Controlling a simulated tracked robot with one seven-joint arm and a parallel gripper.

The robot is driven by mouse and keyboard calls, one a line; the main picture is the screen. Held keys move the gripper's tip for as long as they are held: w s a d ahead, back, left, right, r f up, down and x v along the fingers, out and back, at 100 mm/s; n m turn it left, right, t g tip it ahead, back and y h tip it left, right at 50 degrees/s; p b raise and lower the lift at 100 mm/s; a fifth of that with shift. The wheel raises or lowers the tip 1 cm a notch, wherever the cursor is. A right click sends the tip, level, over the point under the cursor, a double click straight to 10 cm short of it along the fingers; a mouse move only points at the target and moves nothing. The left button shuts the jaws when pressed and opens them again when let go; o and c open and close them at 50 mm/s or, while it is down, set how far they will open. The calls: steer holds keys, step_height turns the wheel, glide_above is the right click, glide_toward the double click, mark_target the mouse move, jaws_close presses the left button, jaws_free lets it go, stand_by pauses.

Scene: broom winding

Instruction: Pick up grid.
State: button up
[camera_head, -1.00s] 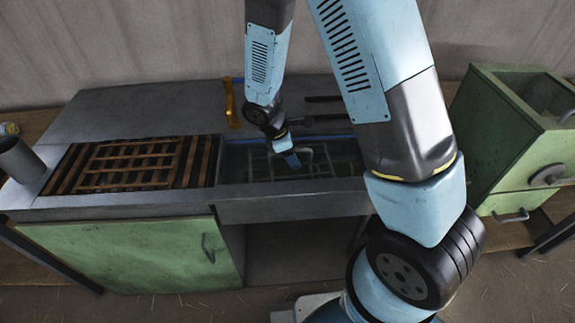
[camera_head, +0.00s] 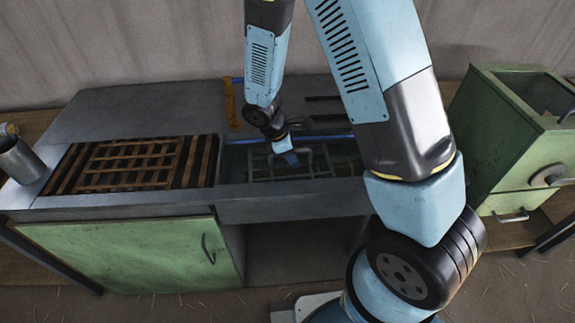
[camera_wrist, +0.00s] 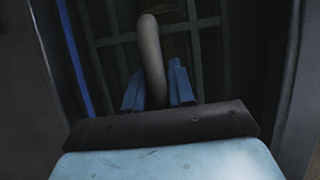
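A dark metal grid (camera_head: 335,163) lies level in the recessed basin on the right side of the bench. In the wrist view its bars (camera_wrist: 185,32) show behind a curved grey handle (camera_wrist: 150,45). My gripper (camera_head: 287,158) reaches down into the basin from above. In the wrist view the blue fingers of my gripper (camera_wrist: 158,88) stand close on both sides of the handle and appear shut on it. The lower end of the handle is hidden between the fingers. A second, rusty brown grid (camera_head: 130,165) lies on the slatted section at the left.
The grey basin front wall (camera_head: 290,207) and a blue strip (camera_wrist: 75,60) edge the recess. An upright rusty orange piece (camera_head: 231,103) stands behind it. A grey metal cup (camera_head: 18,160) is at far left. A green cabinet (camera_head: 515,135) stands right.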

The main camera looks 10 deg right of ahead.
jaws_close()
stand_by(0.4)
